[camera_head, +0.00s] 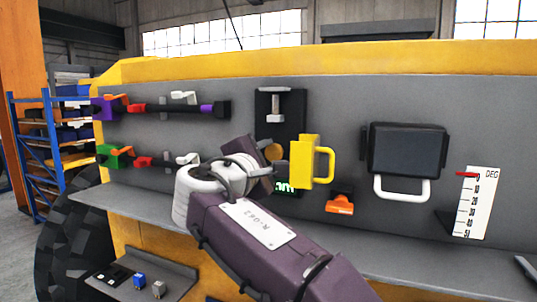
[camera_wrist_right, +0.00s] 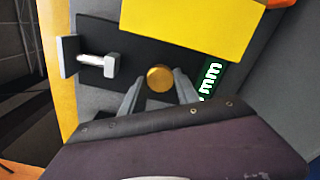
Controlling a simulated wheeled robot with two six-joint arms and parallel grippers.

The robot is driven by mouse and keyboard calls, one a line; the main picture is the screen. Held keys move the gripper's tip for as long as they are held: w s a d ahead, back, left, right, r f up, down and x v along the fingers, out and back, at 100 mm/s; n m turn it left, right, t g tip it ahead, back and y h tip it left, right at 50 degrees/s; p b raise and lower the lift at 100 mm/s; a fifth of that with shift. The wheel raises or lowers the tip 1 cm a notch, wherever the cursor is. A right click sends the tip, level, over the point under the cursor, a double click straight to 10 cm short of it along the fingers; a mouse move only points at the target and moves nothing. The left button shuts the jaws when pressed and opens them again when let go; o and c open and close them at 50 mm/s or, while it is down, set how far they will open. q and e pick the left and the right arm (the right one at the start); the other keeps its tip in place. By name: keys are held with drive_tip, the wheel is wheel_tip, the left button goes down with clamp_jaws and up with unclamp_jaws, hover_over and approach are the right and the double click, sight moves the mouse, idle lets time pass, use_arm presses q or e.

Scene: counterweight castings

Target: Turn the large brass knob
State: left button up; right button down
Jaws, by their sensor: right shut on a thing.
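The brass knob (camera_wrist_right: 159,78) is a round gold disc on a dark plate, seen between my right gripper's fingers in the right wrist view. In the head view the knob (camera_head: 273,152) shows just past the end of my right arm. My right gripper (camera_wrist_right: 160,88) is shut on the knob, one finger on each side. In the head view the right gripper (camera_head: 268,158) is mostly hidden behind its own wrist. My left gripper is not in view.
A yellow handle (camera_head: 308,162) stands out close to the right of the knob. A grey clamp-like fitting (camera_head: 275,104) is above it. A green display (camera_head: 284,187) lies below, partly hidden. A dark box with a white handle (camera_head: 402,189) and a degree scale (camera_head: 478,203) are farther right.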

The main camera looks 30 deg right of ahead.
drive_tip(key=shift+s+r, duration=0.1)
drive_tip(key=shift+r, duration=0.25)
drive_tip(key=c, duration=0.9)
unclamp_jaws()
drive_tip(key=shift+d, duration=0.1)
drive_tip(key=shift+w+d+f, duration=0.25)
drive_tip(key=shift+d+f, duration=0.05)
drive_tip(key=b+v, duration=0.2)
drive_tip(key=v, duration=0.7)
drive_tip(key=shift+b, duration=0.35)
